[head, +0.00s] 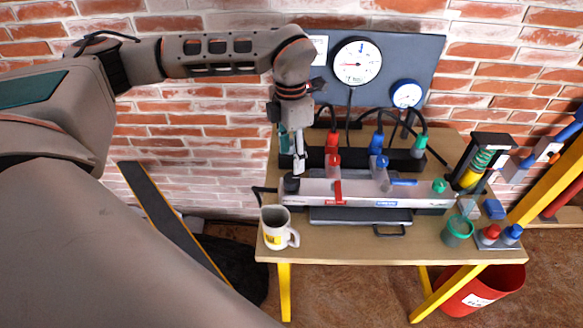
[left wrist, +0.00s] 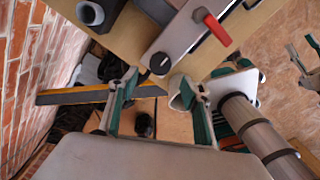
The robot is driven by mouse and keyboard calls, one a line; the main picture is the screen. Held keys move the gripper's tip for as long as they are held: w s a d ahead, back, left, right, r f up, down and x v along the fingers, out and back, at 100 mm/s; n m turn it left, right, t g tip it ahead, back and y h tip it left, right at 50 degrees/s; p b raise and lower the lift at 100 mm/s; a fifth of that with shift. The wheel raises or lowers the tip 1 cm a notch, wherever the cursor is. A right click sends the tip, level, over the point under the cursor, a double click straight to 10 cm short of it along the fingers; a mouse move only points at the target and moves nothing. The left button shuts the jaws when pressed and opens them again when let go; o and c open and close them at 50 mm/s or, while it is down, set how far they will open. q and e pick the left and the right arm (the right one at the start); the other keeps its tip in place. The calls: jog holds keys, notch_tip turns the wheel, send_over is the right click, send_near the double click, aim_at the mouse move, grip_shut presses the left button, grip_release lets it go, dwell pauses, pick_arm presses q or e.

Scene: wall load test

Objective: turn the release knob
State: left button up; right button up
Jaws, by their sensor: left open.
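The release knob is most likely the black round knob (head: 291,184) on the left end of the long grey metal block (head: 420,199) on the table. In the left wrist view the black knob (left wrist: 159,63) shows a pale mark on its face. My left gripper (head: 298,168) points down just above the knob in the head view. In the left wrist view its fingers (left wrist: 154,92) are spread with nothing between them, and the knob appears just beyond the tips. Contact is not visible. A grey and green shape at that view's right edge may be my right gripper (left wrist: 305,60).
A red lever (head: 338,192) sits right of the knob. A white mug (head: 276,228) stands at the table's front left. Hoses with red, blue and green fittings lie behind, below a gauge panel (head: 425,55). A green cup (head: 457,231) stands at right.

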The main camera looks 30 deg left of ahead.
pick_arm(q)
jog(key=shift+r, duration=2)
jog(key=shift+s+f, duration=0.1)
